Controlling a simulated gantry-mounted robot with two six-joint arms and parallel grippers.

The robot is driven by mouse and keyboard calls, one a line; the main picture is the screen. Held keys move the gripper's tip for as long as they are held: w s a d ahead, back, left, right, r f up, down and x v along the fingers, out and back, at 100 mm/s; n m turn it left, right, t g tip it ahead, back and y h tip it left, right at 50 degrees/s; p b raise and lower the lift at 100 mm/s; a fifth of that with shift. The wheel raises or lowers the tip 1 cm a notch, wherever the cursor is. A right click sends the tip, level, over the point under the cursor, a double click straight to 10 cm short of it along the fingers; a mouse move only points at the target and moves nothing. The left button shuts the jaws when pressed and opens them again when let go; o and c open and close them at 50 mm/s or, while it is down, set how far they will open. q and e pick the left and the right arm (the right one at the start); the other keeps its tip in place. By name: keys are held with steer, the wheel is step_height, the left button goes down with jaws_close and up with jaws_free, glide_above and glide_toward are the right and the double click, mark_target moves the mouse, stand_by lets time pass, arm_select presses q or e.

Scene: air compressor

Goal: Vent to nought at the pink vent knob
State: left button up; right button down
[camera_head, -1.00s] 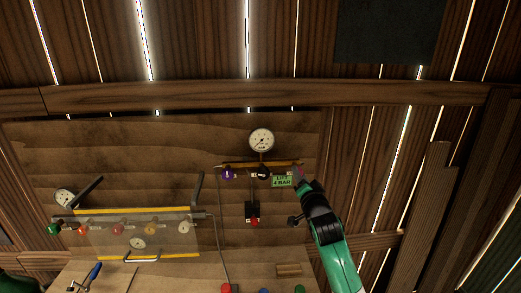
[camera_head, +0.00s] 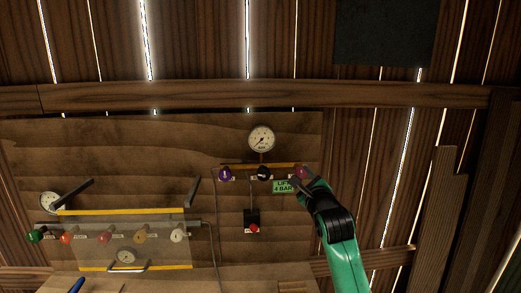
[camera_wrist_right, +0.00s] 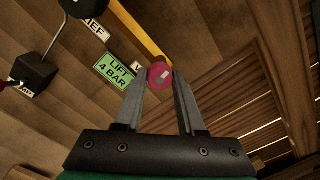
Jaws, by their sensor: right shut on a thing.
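The pink vent knob (camera_head: 302,172) sits at the right end of a yellow bar on the wooden board. In the right wrist view the knob (camera_wrist_right: 160,76) is between my right gripper's two fingertips, with a pale mark on its face. My right gripper (camera_head: 301,182) is shut on it, reaching up from the lower right. The round white gauge (camera_head: 262,138) stands above the bar; its dark needle points to the lower left, but the figures are too small to read. My left gripper is out of view.
A purple knob (camera_head: 226,174) and a black knob (camera_head: 264,173) share the bar. A green "LIFT 4 BAR" label (camera_wrist_right: 115,70) hangs beside the pink knob. A black box with a red button (camera_head: 253,225) is below. At left is a clear panel with several coloured knobs.

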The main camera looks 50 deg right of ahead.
steer(key=c, duration=0.9)
jaws_free()
steer(key=shift+m, duration=0.8)
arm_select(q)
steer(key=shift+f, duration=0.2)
arm_select(e)
steer(key=o, duration=0.3)
arm_select(q)
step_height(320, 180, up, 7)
steer(key=p, duration=0.7)
arm_select(e)
steer(key=v, duration=0.6)
